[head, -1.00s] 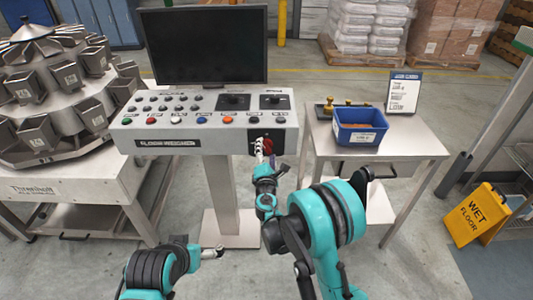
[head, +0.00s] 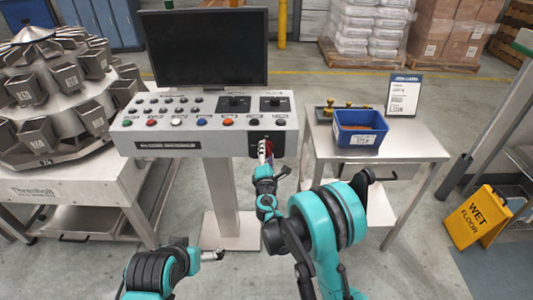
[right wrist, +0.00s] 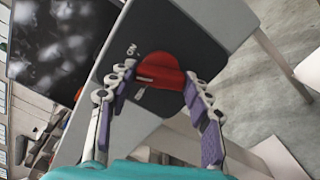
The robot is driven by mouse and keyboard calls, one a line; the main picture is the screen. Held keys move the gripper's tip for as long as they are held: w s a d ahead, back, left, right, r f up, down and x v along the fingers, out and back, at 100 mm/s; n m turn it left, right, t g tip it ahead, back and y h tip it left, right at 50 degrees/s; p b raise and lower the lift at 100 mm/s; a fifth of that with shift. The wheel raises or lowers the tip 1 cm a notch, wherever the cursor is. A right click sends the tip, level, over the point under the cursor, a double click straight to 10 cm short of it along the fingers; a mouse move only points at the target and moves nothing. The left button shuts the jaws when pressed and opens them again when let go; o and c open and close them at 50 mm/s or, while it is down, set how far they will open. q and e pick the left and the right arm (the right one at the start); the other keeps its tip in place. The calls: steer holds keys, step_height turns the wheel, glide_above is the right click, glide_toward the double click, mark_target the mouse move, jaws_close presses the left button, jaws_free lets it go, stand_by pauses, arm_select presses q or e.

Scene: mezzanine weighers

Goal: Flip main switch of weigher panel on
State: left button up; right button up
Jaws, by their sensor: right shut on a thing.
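The weigher panel (head: 205,132) is a grey sloped console on a pedestal. Its main switch is a red rotary knob (right wrist: 160,71) on a black plate (right wrist: 175,35) at the panel's right front. "ON" is printed beside the knob in the right wrist view. My right gripper (head: 264,150) is at the knob and partly hides it in the head view.
A dark monitor (head: 205,48) stands behind the panel. A steel table (head: 415,146) at the right bears a blue bin (head: 360,138) and a sign (head: 403,95). A multi-head weigher (head: 40,105) stands at the left. A yellow wet-floor sign (head: 478,216) stands at the far right.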

steer(key=shift+m, duration=2.3)
steer(key=o, duration=1.2)
steer(key=shift+c, duration=0.2)
steer(key=shift+s, duration=0.1)
steer(key=s, duration=0.7)
steer(key=shift+s, duration=0.15)
